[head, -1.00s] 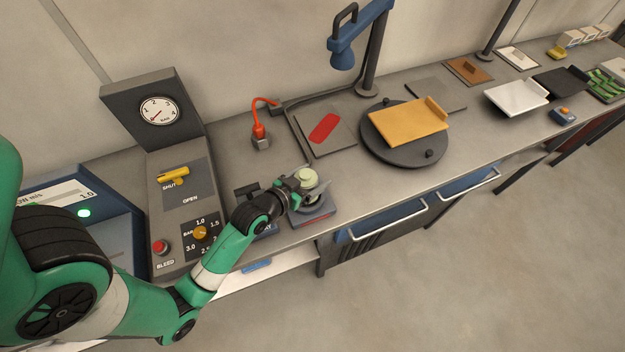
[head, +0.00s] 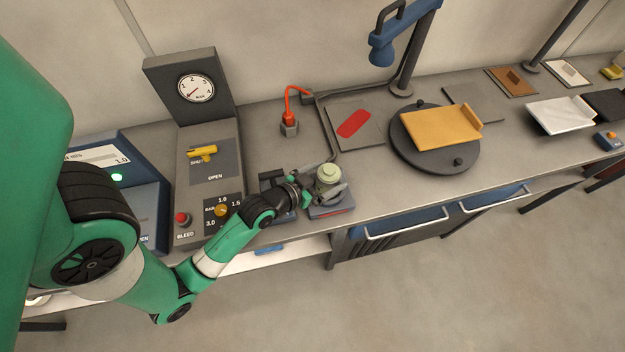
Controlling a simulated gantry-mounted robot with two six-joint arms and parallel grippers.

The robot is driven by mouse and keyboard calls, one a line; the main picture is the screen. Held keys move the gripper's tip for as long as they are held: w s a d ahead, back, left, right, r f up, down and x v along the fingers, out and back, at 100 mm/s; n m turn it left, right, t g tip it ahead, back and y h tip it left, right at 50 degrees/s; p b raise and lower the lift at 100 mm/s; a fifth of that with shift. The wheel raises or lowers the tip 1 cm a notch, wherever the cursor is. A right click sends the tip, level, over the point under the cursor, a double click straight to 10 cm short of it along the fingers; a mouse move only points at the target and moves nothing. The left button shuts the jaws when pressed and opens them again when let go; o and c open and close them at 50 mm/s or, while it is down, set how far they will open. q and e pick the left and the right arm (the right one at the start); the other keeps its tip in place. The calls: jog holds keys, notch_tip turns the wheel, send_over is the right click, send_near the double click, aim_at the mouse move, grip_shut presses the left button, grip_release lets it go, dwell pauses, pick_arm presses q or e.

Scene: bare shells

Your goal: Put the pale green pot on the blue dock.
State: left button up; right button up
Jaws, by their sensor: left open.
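The pale green pot (head: 328,174) stands upright over a low grey-blue block with a red front strip (head: 332,210), near the front edge of the bench. My left gripper (head: 329,186) is open, with its fingers around the lower part of the pot. Whether the fingers touch it, I cannot tell. My right gripper is not in view.
A gauge panel with a yellow lever (head: 202,153) stands to the left. A red-hooked post (head: 289,126), a board with a red patch (head: 354,123) and a dark turntable with an orange tray (head: 440,127) lie behind and right. Bench is clear between pot and turntable.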

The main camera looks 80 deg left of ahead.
pick_arm(q)
jog(key=p+v, duration=0.1)
jog(key=v, duration=0.7)
jog(key=shift+s+r, duration=0.15)
jog(key=w+d+r+m+t+h, duration=0.1)
jog(key=w+d+r+t, duration=0.15)
jog(key=w+r, duration=0.5)
jog(key=w+d+r+m+t, duration=0.1)
jog(key=w+r+t, duration=0.25)
jog(key=r, duration=0.65)
jog(key=w+d+r+m+t+h, duration=0.1)
jog(key=w+r+t, duration=0.1)
jog(key=w+r, duration=0.55)
jog(key=s+d+r+m+t+h, duration=0.1)
jog(key=d+r, duration=0.3)
jog(key=r, duration=0.6)
jog(key=s+d+r+m+t+h, duration=0.1)
jog(key=s+d+r+t+h, duration=0.1)
jog(key=r, duration=0.8)
jog(key=s+d+r+m+t+h, duration=0.1)
jog(key=s+d+r+t+h, duration=0.1)
jog(key=d+r, duration=0.4)
notch_tip(320, 180, up, 5)
jog(key=shift+d+f+t+h, duration=0.15)
jog(key=shift+t+h, duration=0.45)
jog(key=shift+t, duration=0.5)
